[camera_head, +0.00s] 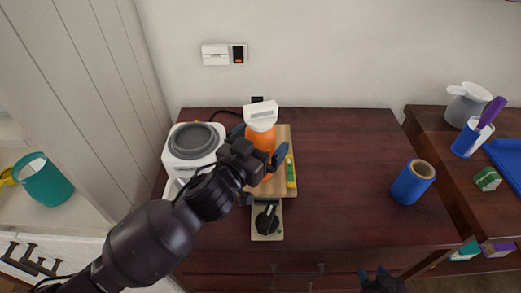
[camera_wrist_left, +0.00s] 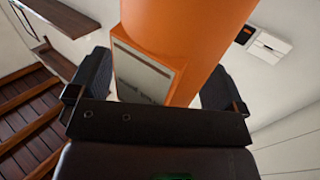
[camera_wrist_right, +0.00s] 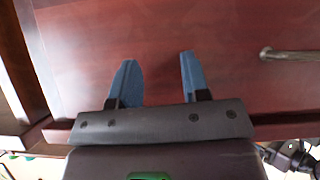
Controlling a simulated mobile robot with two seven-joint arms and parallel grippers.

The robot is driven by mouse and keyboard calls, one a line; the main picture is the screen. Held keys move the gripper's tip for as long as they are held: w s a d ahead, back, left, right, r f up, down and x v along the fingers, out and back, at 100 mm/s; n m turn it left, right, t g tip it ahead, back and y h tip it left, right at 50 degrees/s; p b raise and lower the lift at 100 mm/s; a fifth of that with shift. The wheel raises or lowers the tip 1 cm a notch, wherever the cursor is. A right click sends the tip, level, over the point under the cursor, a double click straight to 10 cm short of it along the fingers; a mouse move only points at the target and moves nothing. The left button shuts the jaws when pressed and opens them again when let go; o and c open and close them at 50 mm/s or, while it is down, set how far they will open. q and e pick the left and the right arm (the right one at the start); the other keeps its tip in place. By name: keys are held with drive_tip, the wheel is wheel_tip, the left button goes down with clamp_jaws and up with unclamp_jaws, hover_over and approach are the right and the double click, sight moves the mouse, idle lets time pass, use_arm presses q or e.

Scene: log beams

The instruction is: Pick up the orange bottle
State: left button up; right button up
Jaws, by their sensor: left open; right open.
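The orange bottle (camera_head: 262,138) with a white cap stands upright on a wooden board on the dark red table. In the left wrist view the bottle (camera_wrist_left: 190,40) fills the space between the fingers, with a pale label on its side. My left gripper (camera_head: 262,150) is open, with its blue-tipped fingers on either side of the bottle. I cannot tell whether either finger touches it. The gripper hides the bottle's lower part in the head view. My right gripper (camera_wrist_right: 155,80) is open and empty near the table's front; it shows at the bottom edge of the head view (camera_head: 376,275).
A white appliance with a grey bowl (camera_head: 194,140) stands left of the bottle. A yellow-green item (camera_head: 291,174) lies on the board (camera_head: 287,135). A black-knobbed device (camera_head: 267,220) sits in front. A blue roll (camera_head: 413,182) stands at right. The table's middle (camera_head: 345,170) is clear.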

drive_tip(key=shift+s+f, duration=0.15)
use_arm(q)
drive_tip(key=c, duration=1.1)
use_arm(e)
drive_tip(key=shift+s+f, duration=0.25)
drive_tip(key=shift+s, duration=0.1)
drive_tip(key=shift+w, duration=0.1)
